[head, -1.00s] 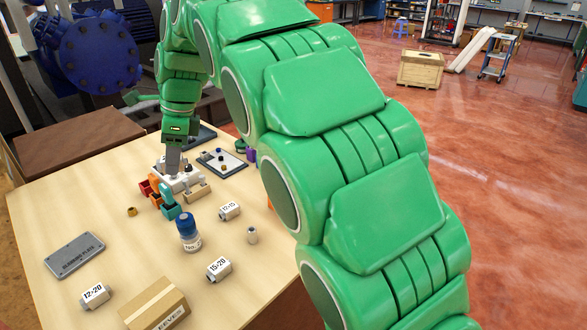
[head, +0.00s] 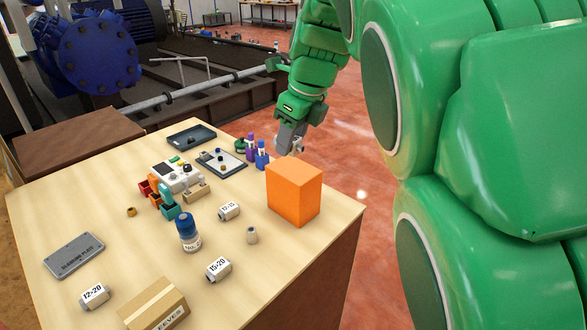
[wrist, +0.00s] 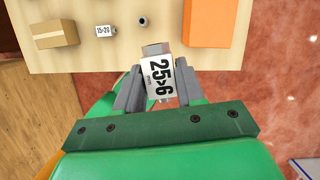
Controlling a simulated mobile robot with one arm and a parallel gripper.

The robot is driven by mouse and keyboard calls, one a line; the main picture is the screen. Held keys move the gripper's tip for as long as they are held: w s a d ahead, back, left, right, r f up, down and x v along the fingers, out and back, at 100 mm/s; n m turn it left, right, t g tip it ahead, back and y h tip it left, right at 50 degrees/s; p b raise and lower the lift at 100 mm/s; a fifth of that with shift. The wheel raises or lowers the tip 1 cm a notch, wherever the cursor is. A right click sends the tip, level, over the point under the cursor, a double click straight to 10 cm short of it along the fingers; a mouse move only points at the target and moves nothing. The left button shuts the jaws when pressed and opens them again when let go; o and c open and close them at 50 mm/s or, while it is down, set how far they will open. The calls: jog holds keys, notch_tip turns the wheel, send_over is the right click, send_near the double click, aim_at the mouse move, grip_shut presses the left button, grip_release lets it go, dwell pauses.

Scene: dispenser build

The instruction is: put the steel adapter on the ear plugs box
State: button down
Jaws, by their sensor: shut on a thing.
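An adapter with a white label reading 25>6 (wrist: 158,77) is held between the fingers of my gripper (wrist: 158,90). Its bare end is greyish; I cannot tell the metal for sure. In the head view my gripper (head: 290,145) hangs just behind the top of an orange box (head: 294,195), with only a small part of the adapter showing. The orange box stands at the right edge of the table and has a plain top. I can read no lettering on it, so I cannot confirm it is the ear plugs box. It also shows at the top of the wrist view (wrist: 208,22).
Other labelled adapters, 12>15 (head: 229,211), 15>20 (head: 218,269) and 12>20 (head: 95,296), lie on the table (head: 130,245). A blue-capped bottle (head: 188,235), a small grey cylinder (head: 252,235) and purple and blue bottles (head: 261,157) stand near the orange box.

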jog(key=s+d+m, duration=0.1)
jog(key=d+m, duration=0.1)
jog(key=d, duration=0.2)
send_over(292, 167)
jog(key=s, duration=0.2)
jog(key=f, duration=0.9)
jog(key=shift+w+d, duration=0.25)
jog(key=shift+d, duration=0.15)
jog(key=shift+w+f, duration=0.3)
jog(key=shift+f, duration=1.55)
jog(key=shift+f, duration=0.1)
jog(key=c, duration=0.7)
grip_release()
jog(key=v, duration=1.2)
jog(key=shift+s+a, duration=0.2)
jog(key=shift+s, duration=0.05)
